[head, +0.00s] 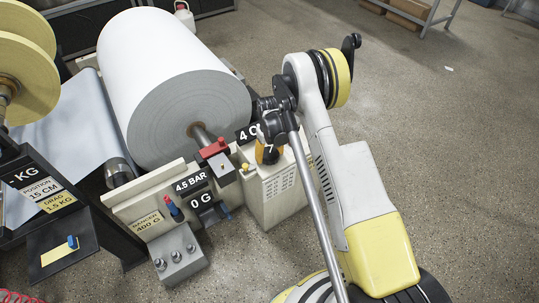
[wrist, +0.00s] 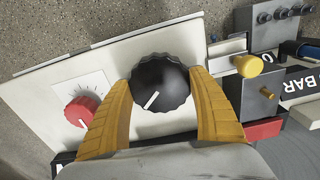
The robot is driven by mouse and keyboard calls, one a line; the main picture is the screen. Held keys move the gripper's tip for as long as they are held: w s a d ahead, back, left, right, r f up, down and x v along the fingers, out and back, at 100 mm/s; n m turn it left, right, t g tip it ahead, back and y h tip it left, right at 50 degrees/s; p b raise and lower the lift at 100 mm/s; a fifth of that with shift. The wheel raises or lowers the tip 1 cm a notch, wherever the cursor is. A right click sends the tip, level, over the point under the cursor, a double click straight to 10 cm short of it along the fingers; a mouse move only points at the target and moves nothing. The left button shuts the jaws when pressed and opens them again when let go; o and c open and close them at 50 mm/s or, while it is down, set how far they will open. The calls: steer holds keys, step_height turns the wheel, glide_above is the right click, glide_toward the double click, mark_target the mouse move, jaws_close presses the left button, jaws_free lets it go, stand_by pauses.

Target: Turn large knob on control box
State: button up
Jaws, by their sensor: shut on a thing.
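The large knob (wrist: 160,83) is black with a scalloped rim and a white pointer line. It sits on the pale top panel of the control box (wrist: 62,98) in the wrist view. My gripper (wrist: 162,92) has its two yellow fingers on either side of the knob, shut on it. The pointer line slants toward the lower left of that view. A smaller red knob (wrist: 82,111) sits to the left on the same panel, outside the fingers. In the head view the control box (head: 279,191) stands below my gripper (head: 266,150), whose arm hides the large knob.
A big white paper roll (head: 165,75) lies left of the control box. A "4.5 BAR" display (head: 190,182), a red block (head: 214,149) and a grey switch box (head: 176,258) are close by on the left. A yellow knob (wrist: 249,66) is near the right finger. Floor at the right is clear.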

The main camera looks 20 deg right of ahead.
mark_target(269, 154)
steer(key=shift+m, duration=2.2)
steer(key=o, duration=1.2)
step_height(269, 154, up, 12)
steer(key=shift+r, duration=0.1)
